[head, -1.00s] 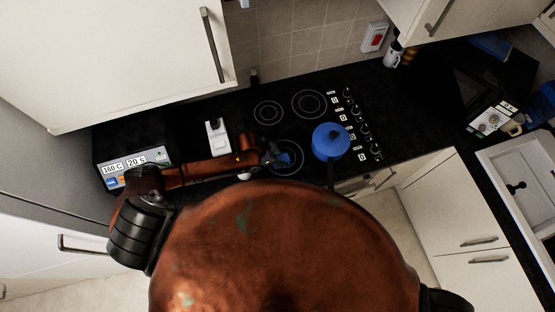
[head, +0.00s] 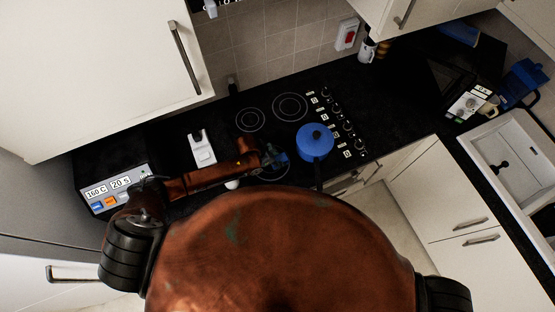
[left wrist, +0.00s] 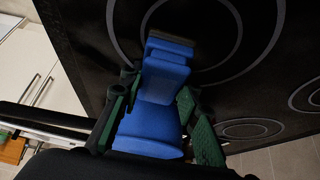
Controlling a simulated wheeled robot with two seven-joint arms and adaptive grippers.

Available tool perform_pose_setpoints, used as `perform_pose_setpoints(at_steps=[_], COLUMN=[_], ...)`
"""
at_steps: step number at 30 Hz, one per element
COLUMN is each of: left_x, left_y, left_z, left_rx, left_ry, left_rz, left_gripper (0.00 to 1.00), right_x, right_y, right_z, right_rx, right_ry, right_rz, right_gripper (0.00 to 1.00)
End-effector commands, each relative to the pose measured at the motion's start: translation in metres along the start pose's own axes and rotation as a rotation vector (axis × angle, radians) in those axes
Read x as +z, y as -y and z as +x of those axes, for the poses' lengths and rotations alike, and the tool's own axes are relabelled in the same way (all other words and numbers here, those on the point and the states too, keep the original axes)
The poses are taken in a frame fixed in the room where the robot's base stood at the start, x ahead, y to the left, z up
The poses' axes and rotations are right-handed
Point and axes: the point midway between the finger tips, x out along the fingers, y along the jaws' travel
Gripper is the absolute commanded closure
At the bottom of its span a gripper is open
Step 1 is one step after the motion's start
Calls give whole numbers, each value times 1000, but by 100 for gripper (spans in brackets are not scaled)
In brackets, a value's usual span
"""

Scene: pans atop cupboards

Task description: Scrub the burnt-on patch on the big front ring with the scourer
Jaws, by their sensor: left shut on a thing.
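My left gripper (head: 272,158) is over the big front ring (head: 270,179), just left of the blue pan (head: 315,141). In the left wrist view its green-padded fingers (left wrist: 155,115) are shut on the blue scourer (left wrist: 165,72). The scourer's dark-edged far end lies over the front ring (left wrist: 230,58), within its circles; whether it touches the glass I cannot tell. The burnt-on patch does not show; the scourer and gripper cover part of the ring. My right gripper is not in view.
The blue lidded pan stands close to the right of my left gripper, with a row of knobs (head: 341,123) beyond. Two rear rings (head: 290,106) are bare. A white stand (head: 202,148) and a control box (head: 115,188) sit at left.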

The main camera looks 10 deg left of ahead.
Motion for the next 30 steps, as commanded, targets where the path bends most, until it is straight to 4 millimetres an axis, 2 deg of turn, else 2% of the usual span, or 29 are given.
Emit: perform_pose_setpoints(at_steps=[10, 20, 30], left_x=[29, 40, 64], left_y=[13, 19, 29], left_z=[-16, -23, -33], left_rx=[-2, -2, 0], left_ry=[7, 5, 6], left_rz=[-2, -2, -2], left_gripper=[93, 93, 93], right_x=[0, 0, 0], right_y=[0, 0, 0], right_z=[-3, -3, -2], right_rx=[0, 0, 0], right_ry=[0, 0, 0], right_rz=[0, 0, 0], right_gripper=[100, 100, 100])
